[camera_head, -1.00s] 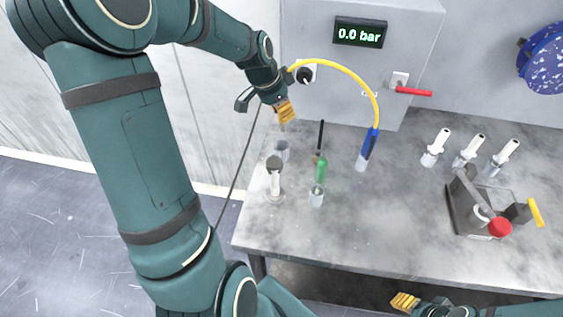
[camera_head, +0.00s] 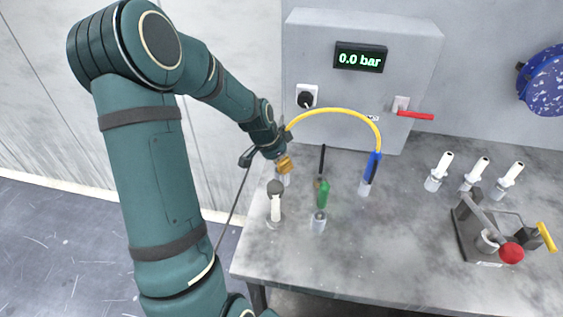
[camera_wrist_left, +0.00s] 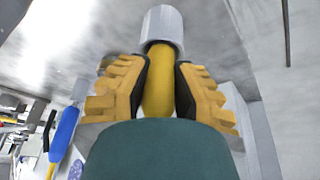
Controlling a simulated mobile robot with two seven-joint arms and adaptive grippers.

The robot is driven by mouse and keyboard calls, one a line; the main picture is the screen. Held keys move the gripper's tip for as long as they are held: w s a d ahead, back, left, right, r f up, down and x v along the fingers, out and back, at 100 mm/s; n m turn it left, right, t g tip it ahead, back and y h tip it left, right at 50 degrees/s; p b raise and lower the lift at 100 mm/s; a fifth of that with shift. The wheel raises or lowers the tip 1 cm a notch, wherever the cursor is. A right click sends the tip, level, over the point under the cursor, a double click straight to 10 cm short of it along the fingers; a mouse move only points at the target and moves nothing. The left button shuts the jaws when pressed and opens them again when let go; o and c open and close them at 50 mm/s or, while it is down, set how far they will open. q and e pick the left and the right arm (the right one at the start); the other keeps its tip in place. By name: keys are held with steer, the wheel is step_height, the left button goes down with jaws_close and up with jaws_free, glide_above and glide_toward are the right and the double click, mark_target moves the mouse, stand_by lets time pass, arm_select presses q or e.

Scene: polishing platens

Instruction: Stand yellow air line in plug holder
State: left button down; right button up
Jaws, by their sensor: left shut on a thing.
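My left gripper (camera_head: 283,164) is shut on the yellow air line (camera_head: 335,111), near its end. In the left wrist view the yellow line (camera_wrist_left: 158,85) runs between the fingers and meets a grey cylinder (camera_wrist_left: 162,25). I cannot tell whether its end is inside the cylinder or just in front of it. My right gripper is out of view.
A white-and-grey upright piece (camera_head: 275,205), a green tool (camera_head: 322,194) and a small grey cup (camera_head: 318,222) stand close by. Several white nozzles and a lever fixture (camera_head: 482,235) are at right. The front middle of the bench (camera_head: 390,245) is clear.

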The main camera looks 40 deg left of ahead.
arm_select(q)
steer(key=shift+f, duration=0.2)
steer(key=c, duration=0.9)
jaws_free()
steer(key=shift+r, duration=0.1)
steer(key=shift+r, duration=0.3)
steer(key=p+v, duration=0.1)
steer(key=v, duration=1)
steer(key=shift+s+r+p, duration=0.2)
steer(key=shift+r+p, duration=0.1)
steer(key=shift+r, duration=0.05)
steer(key=shift+f, duration=0.1)
